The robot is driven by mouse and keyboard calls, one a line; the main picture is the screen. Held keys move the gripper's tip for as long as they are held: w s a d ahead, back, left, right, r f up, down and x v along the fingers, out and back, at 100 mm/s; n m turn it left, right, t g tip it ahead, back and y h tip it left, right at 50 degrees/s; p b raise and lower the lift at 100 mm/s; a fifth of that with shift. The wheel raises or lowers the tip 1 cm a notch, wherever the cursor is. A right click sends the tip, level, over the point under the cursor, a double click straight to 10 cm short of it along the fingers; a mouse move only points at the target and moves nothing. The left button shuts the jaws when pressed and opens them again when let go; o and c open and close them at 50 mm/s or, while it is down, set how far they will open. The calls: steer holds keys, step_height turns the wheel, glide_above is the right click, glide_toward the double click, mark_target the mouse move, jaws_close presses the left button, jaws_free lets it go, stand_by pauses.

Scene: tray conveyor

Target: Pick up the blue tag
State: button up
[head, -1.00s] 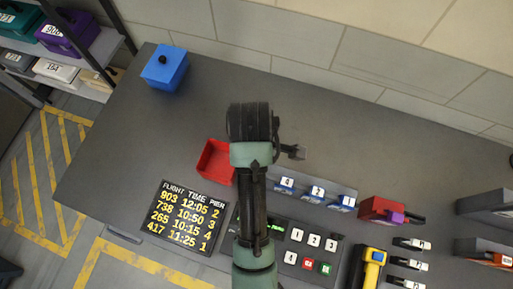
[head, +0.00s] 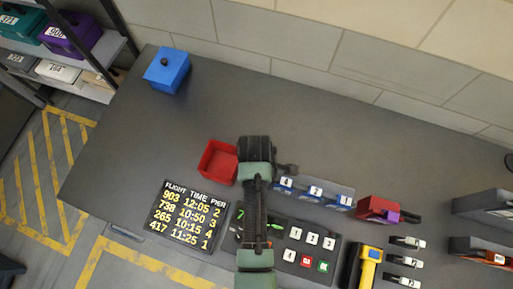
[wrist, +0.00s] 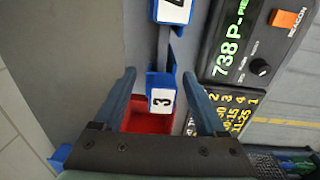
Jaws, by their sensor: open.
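Three blue tags with white number labels stand in a row on a grey rack in the head view: a left one (head: 284,183), a middle one (head: 315,191) and a right one (head: 344,201). In the wrist view, the blue tag marked 3 (wrist: 161,82) lies between my fingers, and another blue tag (wrist: 173,10) is beyond it at the top edge. My gripper (wrist: 159,74) is open and empty, one finger on each side of the tag marked 3. Contact cannot be told. In the head view my gripper (head: 288,169) is just above the left tag.
A red open bin (head: 205,172) is left of my arm, beside the flight board (head: 187,216). A button panel (head: 305,243) is below the rack. A red box (head: 376,209) and yellow device (head: 367,266) are at right. The back left table is clear around a blue box (head: 167,70).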

jaws_close()
stand_by(0.3)
steer(key=shift+r, duration=0.8)
step_height(320, 180, up, 5)
steer(key=shift+s+a+r+b, duration=0.1)
steer(key=shift+b, duration=0.5)
steer(key=s+a+b, duration=0.3)
steer(key=s+a, duration=0.1)
steer(key=s, duration=0.9)
steer(key=shift+s+a+r, duration=0.15)
steer(key=shift+s, duration=0.1)
